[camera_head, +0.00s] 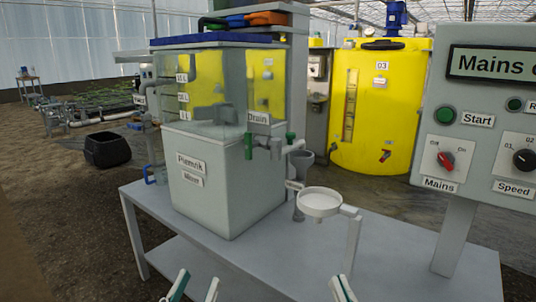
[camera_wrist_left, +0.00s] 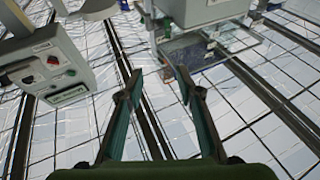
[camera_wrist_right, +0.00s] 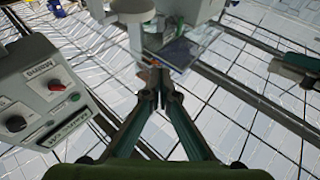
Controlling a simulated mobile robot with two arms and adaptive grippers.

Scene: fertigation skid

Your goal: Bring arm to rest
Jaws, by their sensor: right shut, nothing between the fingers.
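My left gripper (camera_head: 197,287) is at the bottom edge of the head view, in front of the bench. Its two fingertips stand apart with nothing between them, as the left wrist view (camera_wrist_left: 160,76) also shows. My right gripper (camera_head: 342,288) is at the bottom edge, further right, below the white funnel dish. In the right wrist view (camera_wrist_right: 157,84) its fingertips meet and hold nothing. Only the finger ends of both grippers show in the head view; the rest is out of frame.
A grey bench (camera_head: 270,262) carries the mixer tank (camera_head: 222,180) with a drain tap (camera_head: 262,146) and a white dish (camera_head: 320,203) on a stand. A control panel (camera_head: 485,125) stands at the right. A yellow tank (camera_head: 385,105) is behind. A black tub (camera_head: 108,149) sits on the floor left.

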